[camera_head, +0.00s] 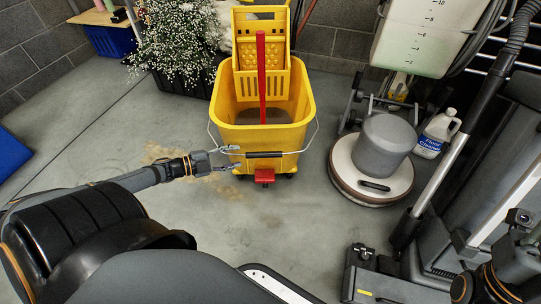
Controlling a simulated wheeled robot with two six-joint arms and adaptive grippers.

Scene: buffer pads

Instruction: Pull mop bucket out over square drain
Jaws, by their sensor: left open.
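The yellow mop bucket (262,136) stands upright on its casters in the middle of the head view, with a red stick and a yellow wringer (260,45) at its back. Its wire handle hangs down in front, with a dark grip (264,154) across the bucket's front face. A red pedal (264,176) sticks out below. My left gripper (239,158) is open and empty, its fingertips just left of the dark grip. I cannot tell whether they touch it. No square drain shows.
A floor machine (385,148) and a white cleaner bottle (438,132) stand right of the bucket. A flowering plant (178,42) in a dark planter stands behind left. Grey floor (200,215) in front is clear, with a brownish stain near my left gripper.

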